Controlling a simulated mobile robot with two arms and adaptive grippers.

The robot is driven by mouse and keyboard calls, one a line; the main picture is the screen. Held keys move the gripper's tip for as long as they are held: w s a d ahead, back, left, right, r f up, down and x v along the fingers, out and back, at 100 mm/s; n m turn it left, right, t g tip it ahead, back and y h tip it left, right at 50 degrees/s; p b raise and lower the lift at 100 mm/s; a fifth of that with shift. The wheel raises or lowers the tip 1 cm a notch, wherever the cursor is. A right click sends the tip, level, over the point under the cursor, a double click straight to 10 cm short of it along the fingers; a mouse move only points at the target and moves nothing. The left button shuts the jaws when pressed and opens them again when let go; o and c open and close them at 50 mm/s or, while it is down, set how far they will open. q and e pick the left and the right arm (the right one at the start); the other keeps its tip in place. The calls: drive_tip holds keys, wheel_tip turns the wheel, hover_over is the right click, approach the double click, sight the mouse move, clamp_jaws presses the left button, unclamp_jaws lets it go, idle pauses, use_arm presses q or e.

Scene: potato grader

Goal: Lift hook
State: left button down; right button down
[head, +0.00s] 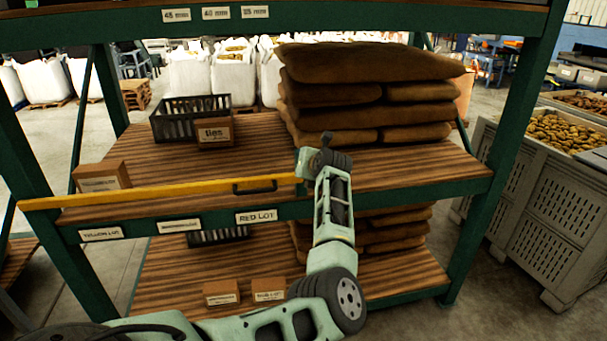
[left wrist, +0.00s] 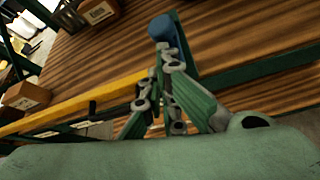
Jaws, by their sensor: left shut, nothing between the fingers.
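A yellow bar (head: 150,193) runs along the front of the middle shelf, with a black handle (head: 255,187) near its right part. No hook can be made out; the bar's right end is hidden behind my left arm. My left gripper (head: 312,158) is at the bar's right end, in front of the shelf. In the left wrist view its fingers (left wrist: 166,48) are shut and empty, with a blue piece at the tip, and the yellow bar (left wrist: 85,103) passes behind them. I cannot tell whether they touch the bar. My right gripper is not in view.
Brown sacks (head: 365,90) are stacked on the shelf's right side. A black crate (head: 180,120), a "ties" box (head: 215,132) and another box (head: 101,177) stand on the left. A grey bin of potatoes (head: 545,190) stands to the right. The shelf middle is mostly clear.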

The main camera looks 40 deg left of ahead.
use_arm(q)
drive_tip(key=shift+w+a+r+b, duration=0.3)
drive_tip(key=shift+a+r, duration=0.05)
drive_tip(key=shift+r, duration=0.35)
drive_tip(key=shift+w+a+r+b, duration=0.3)
drive_tip(key=shift+a+r, duration=0.05)
drive_tip(key=shift+r, duration=0.35)
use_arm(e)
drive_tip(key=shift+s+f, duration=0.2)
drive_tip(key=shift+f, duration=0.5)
